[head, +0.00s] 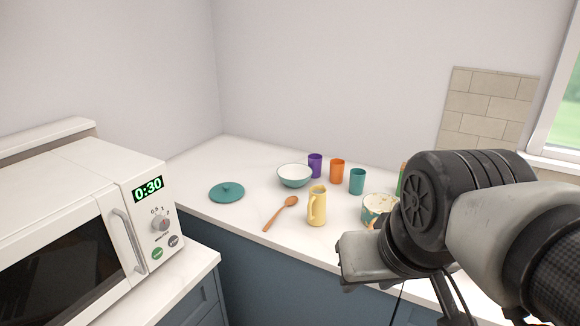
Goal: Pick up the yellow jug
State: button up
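My arm fills the lower right and hides most of the gripper. The fingertips are not clear, so I cannot tell whether it is open or holds anything.
A wooden spoon (281,213) and teal lid (227,192) lie left of the jug. Behind it stand a bowl (294,176) and purple (315,165), orange (337,171) and teal (357,181) cups. A patterned pot (377,207) is at right, a microwave (95,235) at left.

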aim_at(317, 205)
jog(key=j+z, duration=0.1)
jog(key=z, duration=1.35)
jog(key=k+j, duration=0.1)
jog(key=j, duration=0.3)
jog(key=j+z, duration=0.1)
jog(key=j, duration=0.35)
jog(key=k, duration=0.05)
